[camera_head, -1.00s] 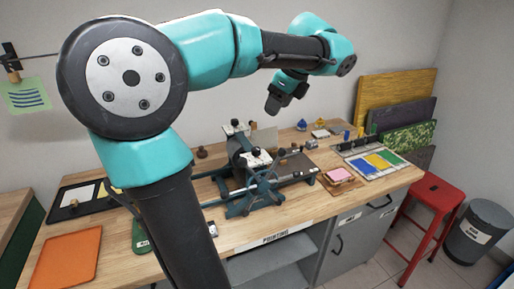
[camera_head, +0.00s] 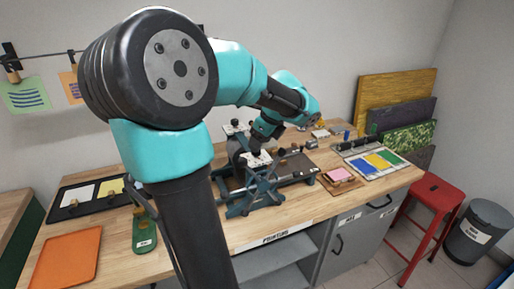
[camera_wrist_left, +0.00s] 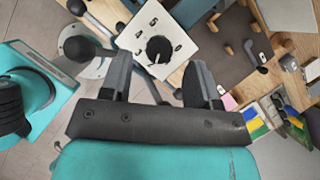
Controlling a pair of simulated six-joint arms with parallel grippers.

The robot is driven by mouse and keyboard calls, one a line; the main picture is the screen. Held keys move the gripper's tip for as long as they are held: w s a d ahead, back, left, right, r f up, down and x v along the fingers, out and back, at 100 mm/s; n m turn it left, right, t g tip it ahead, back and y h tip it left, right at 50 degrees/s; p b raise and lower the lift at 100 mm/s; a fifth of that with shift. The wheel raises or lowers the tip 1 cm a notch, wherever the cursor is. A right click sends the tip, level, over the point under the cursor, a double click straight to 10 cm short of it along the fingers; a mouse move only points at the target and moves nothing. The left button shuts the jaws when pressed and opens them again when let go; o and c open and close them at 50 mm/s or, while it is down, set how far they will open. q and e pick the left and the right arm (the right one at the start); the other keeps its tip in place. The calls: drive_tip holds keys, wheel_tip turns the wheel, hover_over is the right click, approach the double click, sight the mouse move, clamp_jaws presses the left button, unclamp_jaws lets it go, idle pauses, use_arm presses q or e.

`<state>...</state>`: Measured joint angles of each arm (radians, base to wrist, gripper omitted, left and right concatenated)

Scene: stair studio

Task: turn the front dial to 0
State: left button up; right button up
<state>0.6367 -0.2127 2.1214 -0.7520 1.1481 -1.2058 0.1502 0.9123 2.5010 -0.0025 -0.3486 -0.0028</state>
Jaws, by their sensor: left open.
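The front dial (camera_head: 257,158) is a white plate with a dark knob, on the near part of the press on the bench. In the left wrist view, its black knob (camera_wrist_left: 159,49) sits on the white plate (camera_wrist_left: 145,22) with printed numbers around it. The knob's exact setting is too small to read surely. My left gripper (camera_wrist_left: 160,62) is open, with one finger on each side of the knob in that view; I cannot tell whether they touch it. In the head view, the left gripper (camera_head: 262,140) is just above the front dial. My right gripper is not in view.
A second white dial plate (camera_head: 236,128) stands farther back on the press (camera_head: 268,192). An orange sheet (camera_head: 66,258) and a black tray (camera_head: 70,210) lie left.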

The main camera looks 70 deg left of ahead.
use_arm(q)
drive_tip(key=shift+x, duration=1.7)
drive_tip(key=c, duration=0.9)
